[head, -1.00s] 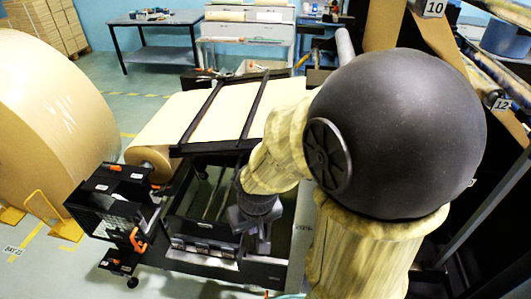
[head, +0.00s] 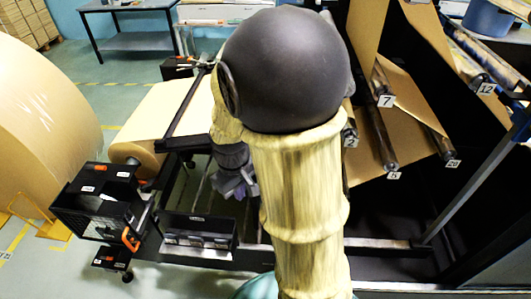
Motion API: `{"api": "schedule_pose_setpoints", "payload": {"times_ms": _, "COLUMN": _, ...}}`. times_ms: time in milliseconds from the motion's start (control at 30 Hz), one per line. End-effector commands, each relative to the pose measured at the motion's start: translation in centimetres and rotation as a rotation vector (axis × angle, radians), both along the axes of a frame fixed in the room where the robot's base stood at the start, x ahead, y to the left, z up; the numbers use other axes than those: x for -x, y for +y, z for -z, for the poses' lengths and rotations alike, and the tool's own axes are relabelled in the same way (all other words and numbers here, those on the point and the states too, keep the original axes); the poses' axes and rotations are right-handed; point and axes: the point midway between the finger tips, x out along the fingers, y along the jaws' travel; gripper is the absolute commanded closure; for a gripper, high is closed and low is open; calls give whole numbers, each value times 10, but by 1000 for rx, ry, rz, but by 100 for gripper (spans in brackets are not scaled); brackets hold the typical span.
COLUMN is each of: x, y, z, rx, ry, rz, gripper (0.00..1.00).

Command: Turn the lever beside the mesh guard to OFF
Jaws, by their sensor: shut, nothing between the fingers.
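The mesh guard (head: 88,220) is the dark meshed front of a black box at the left. An orange lever (head: 131,240) sits at the guard's right lower edge. Its OFF marking is too small to read. My gripper (head: 238,187) is a grey shape hanging below my arm, over the dark machine frame, right of the lever and apart from it. It looks shut and empty; its fingertips are small and partly unclear.
A kraft paper roll (head: 40,120) stands at the far left. A roll of paper (head: 165,115) lies on the machine behind the box. A panel box (head: 198,235) stands between the lever and my gripper's side. Numbered rollers (head: 388,150) are at the right.

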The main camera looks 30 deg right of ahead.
Motion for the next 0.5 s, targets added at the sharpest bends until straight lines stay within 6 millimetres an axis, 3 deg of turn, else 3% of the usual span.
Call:
{"api": "schedule_pose_setpoints", "payload": {"times_ms": 300, "x": -77, "y": -35, "z": -58, "rx": 274, "ry": 346, "rz": -586, "gripper": 100}}
{"api": "schedule_pose_setpoints", "payload": {"times_ms": 500, "x": -103, "y": -38, "z": -96, "rx": 389, "ry": 496, "rz": -799, "gripper": 100}}
